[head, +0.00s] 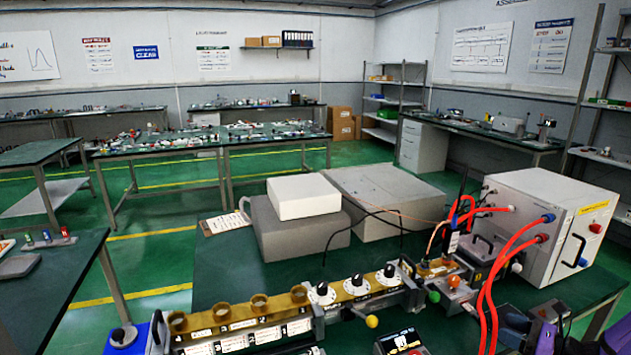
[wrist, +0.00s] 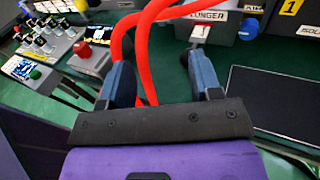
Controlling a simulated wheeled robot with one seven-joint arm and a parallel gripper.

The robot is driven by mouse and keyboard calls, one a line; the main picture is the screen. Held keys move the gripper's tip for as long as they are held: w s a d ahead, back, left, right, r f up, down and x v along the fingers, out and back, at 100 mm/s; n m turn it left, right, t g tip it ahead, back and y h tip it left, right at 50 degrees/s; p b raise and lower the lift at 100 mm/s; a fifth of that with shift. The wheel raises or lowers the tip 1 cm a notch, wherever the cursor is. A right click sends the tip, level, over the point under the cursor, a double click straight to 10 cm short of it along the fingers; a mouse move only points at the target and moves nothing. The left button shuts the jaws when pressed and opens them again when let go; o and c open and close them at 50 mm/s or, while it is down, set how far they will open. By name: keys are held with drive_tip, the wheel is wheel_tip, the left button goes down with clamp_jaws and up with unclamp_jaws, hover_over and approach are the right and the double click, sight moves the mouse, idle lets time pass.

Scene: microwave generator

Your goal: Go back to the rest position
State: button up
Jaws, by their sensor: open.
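My gripper (wrist: 162,85) is open in the wrist view, its two blue-grey fingers wide apart above the green bench top. I see nothing clamped between them. Red hoses (wrist: 143,40) run close by the left finger and between the fingers in the picture; I cannot tell whether they touch. In the head view, purple parts of my arm show at the bottom right corner, near the bench's front edge. The white generator box (head: 545,222) stands at the right of the bench, with the red hoses (head: 487,285) looping from its front over the bench.
A brass waveguide rail (head: 240,318) with dials crosses the bench. Grey blocks (head: 385,200) and a white box (head: 303,196) stand behind it. A device with a red knob (wrist: 93,55) lies left of my gripper, a dark flat panel (wrist: 272,103) right. Other benches (head: 160,150) stand beyond the aisle.

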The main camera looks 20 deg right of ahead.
drive_tip(key=w+a+r+n+g+h, duration=0.1)
drive_tip(key=w+a+r+n+g, duration=0.1)
drive_tip(key=a+r+n+g, duration=0.7)
drive_tip(key=w+a+r+n+g, duration=0.1)
drive_tip(key=a+r+n+g, duration=0.4)
drive_tip(key=a+r+n, duration=0.85)
drive_tip(key=s+a+r+n+t+h, duration=0.2)
drive_tip(key=s+a+r+n+h, duration=0.1)
drive_tip(key=s+r, duration=0.4)
drive_tip(key=s+a+r+n+t+h, duration=0.2)
drive_tip(key=s+a+r+n+h, duration=0.2)
drive_tip(key=r, duration=0.7)
drive_tip(key=s+a+n, duration=0.1)
drive_tip(key=s, duration=0.1)
drive_tip(key=shift+s+a+r, duration=0.3)
drive_tip(key=shift+s+a, duration=0.1)
idle(1.6)
